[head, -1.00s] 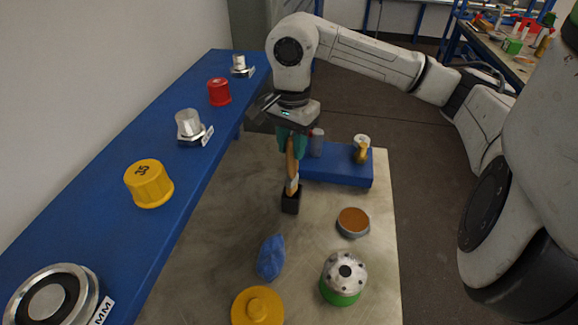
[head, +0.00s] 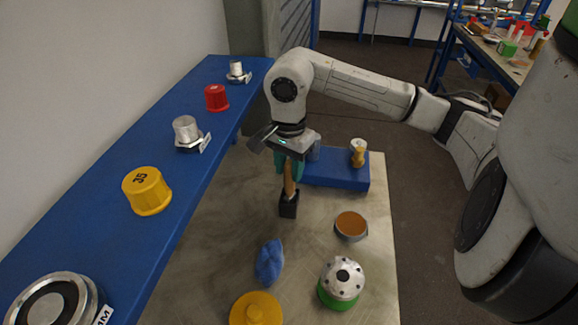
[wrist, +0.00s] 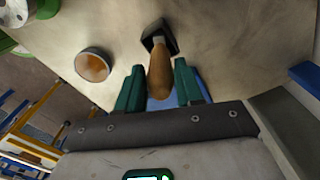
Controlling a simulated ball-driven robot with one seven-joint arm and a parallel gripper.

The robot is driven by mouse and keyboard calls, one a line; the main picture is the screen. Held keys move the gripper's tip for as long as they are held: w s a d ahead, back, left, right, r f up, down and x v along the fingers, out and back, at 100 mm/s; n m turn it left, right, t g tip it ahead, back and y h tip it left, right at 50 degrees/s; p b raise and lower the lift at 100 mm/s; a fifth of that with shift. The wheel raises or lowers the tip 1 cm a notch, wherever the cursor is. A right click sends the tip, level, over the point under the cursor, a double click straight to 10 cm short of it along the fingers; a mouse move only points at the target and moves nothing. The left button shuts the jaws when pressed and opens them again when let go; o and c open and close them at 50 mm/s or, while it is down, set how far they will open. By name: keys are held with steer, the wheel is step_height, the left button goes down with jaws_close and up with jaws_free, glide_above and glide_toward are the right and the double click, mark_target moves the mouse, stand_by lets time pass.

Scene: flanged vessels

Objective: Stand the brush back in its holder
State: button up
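The brush (head: 289,186) stands roughly upright, with its wooden handle up and its lower end inside the dark square holder (head: 289,208) on the metal table. In the wrist view the handle (wrist: 160,72) points towards me and a grey collar shows at the mouth of the holder (wrist: 152,32). The bristles are hidden. My gripper (head: 289,170) is above the holder with its green fingers on either side of the handle. In the wrist view my gripper (wrist: 158,75) is open, with a visible gap at the left of the handle and a narrow one at the right.
A blue platform (head: 335,178) with a brass piece (head: 358,155) lies behind. A round dish (head: 351,226), a green-based vessel (head: 341,283), a blue cloth (head: 270,262) and a yellow lid (head: 256,309) stand nearer. A blue shelf (head: 170,150) runs along the left.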

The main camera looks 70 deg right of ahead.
steer(key=shift+o, duration=1.4)
step_height(320, 180, up, 12)
steer(key=b, duration=0.2)
steer(key=shift+r, duration=0.2)
